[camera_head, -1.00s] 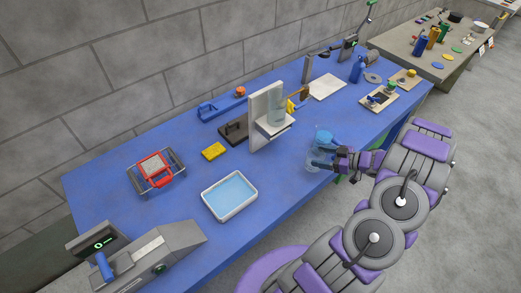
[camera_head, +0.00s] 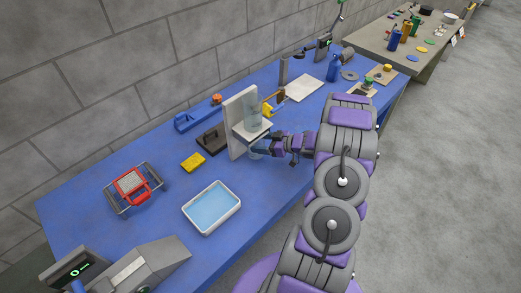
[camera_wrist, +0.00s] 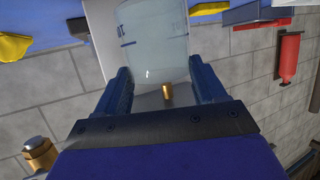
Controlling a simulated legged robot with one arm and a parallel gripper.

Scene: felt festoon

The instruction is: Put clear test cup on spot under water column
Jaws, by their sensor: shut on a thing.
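My gripper (camera_head: 264,148) reaches from the right to just under the white shelf of the water column stand (camera_head: 239,110). It is shut on the clear test cup (camera_head: 256,154), which is mostly hidden by the fingers and shelf in the head view. The clear water column (camera_head: 253,112) stands on the shelf. In the wrist view my gripper's blue fingers (camera_wrist: 162,88) flank a see-through surface with blue marks; I cannot tell how much is cup or column. A brass spout (camera_wrist: 167,92) shows between the fingers. The spot under the column is hidden.
A dark block (camera_head: 211,140) lies close behind the stand. A white sheet (camera_head: 304,87) lies beyond, to the right.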

